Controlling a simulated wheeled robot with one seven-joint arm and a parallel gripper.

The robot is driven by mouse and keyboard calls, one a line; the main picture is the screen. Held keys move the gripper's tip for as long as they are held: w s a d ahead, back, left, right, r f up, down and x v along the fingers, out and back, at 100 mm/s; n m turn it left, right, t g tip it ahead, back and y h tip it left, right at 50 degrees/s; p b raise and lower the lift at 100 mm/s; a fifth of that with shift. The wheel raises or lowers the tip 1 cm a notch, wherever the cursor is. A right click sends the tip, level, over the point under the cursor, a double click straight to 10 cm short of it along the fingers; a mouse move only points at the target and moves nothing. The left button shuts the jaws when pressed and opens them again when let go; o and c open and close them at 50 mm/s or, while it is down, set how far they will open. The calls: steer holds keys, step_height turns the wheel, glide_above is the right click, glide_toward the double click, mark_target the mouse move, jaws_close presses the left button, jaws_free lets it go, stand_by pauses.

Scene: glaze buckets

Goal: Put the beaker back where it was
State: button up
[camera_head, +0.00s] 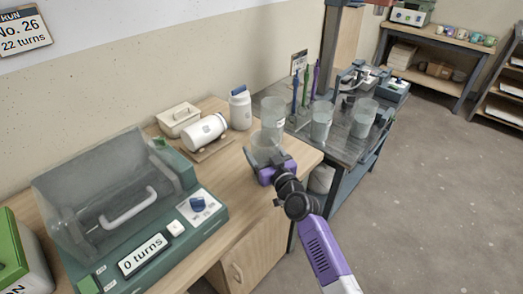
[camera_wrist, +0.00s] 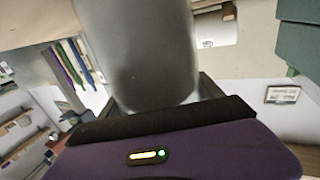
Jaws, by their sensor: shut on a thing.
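My gripper (camera_head: 267,163), purple with dark fingers, is over the right end of the wooden bench. It is shut on a clear, greyish beaker (camera_head: 265,146). In the wrist view the held beaker (camera_wrist: 140,55) fills the upper middle, between the fingers. Just behind it in the head view is another clear beaker (camera_head: 273,110), partly overlapped by the held one. Two more beakers, a middle one (camera_head: 321,121) and a right one (camera_head: 363,118), stand on the dark bench. I cannot tell whether the held beaker touches the bench top.
The wooden bench (camera_head: 225,175) carries a green machine (camera_head: 175,222) reading "0 turns", a white jar (camera_head: 204,132) lying on its side on a board, an upright white bottle (camera_head: 240,108) and a lidded box (camera_head: 179,120). The dark bench (camera_head: 345,148) adjoins at right, with coloured upright tools behind.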

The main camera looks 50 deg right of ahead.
steer(key=o, duration=2.1)
steer(key=shift+f, duration=0.1)
steer(key=shift+r, duration=0.25)
steer(key=s+a+f+n+y, duration=0.1)
steer(key=s+a+f, duration=0.1)
steer(key=s+a, duration=0.6)
steer(key=s+a+f+y, duration=0.1)
steer(key=s+a, duration=0.2)
steer(key=s, duration=0.9)
steer(key=s+a+r+n+g+y, duration=0.1)
steer(key=s+a+r+y, duration=0.1)
steer(key=s+a, duration=0.5)
steer(key=s+a+r+n+g+y, duration=0.1)
steer(key=s+a+r, duration=0.3)
steer(key=s+a, duration=0.4)
steer(key=s+n+y, duration=0.1)
steer(key=s, duration=0.5)
steer(key=shift+a+r, duration=0.25)
steer(key=shift+r, duration=0.05)
